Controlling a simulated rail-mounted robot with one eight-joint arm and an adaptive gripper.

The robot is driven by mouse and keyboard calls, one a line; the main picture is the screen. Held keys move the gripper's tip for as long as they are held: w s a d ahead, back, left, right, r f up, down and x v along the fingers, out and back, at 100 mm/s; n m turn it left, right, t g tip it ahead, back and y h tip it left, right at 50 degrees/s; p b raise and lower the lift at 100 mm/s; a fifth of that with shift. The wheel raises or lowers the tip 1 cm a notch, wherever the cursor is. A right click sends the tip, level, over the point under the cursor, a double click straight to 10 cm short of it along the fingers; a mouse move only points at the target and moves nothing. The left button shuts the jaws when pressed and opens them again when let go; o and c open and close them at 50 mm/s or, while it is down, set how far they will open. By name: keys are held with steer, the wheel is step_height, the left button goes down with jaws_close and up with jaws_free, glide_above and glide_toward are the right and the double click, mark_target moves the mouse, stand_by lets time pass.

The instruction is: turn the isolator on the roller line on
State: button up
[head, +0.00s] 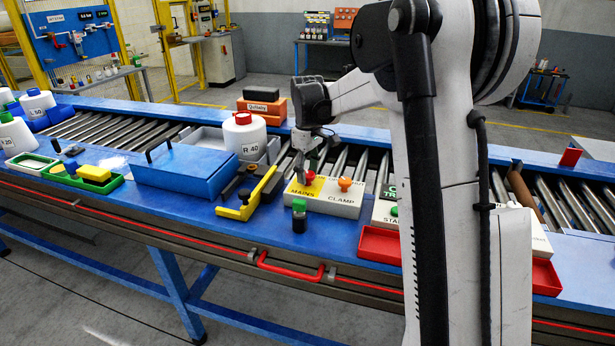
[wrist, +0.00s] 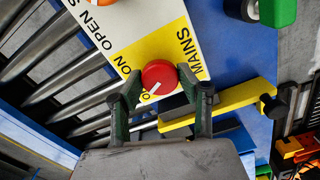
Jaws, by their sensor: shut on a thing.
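The isolator is a red round knob (head: 310,178) on a yellow plate marked MAINS (head: 303,189), at the left end of a white panel. In the wrist view the red knob (wrist: 158,74) sits between the two fingers of my gripper (wrist: 160,84), which is shut on it. The knob's white pointer line slants to the lower left. The word ON shows left of the knob; another label below it is partly hidden by a finger. In the head view my gripper (head: 309,163) comes down on the knob from above.
An orange knob (head: 345,184) marked CLAMP sits right of the isolator. A green-capped black piece (head: 299,215) stands in front.

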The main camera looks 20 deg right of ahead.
mark_target(307, 174)
steer(key=m+b, duration=0.1)
steer(key=m, duration=0.2)
steer(key=shift+f+m+b, duration=0.1)
steer(key=shift+m+b, duration=0.25)
steer(key=shift+m, duration=0.05)
steer(key=m+b, duration=0.1)
steer(key=m, duration=0.2)
steer(key=shift+m, duration=0.3)
steer(key=m+b, duration=0.1)
steer(key=m, duration=0.2)
steer(key=shift+m, duration=0.3)
steer(key=shift+m+b, duration=0.55)
steer(key=shift+m, duration=1.05)
steer(key=o, duration=1.2)
steer(key=shift+c, duration=0.2)
steer(key=shift+r, duration=0.25)
step_height(307, 174, up, 12)
steer(key=shift+f, duration=0.15)
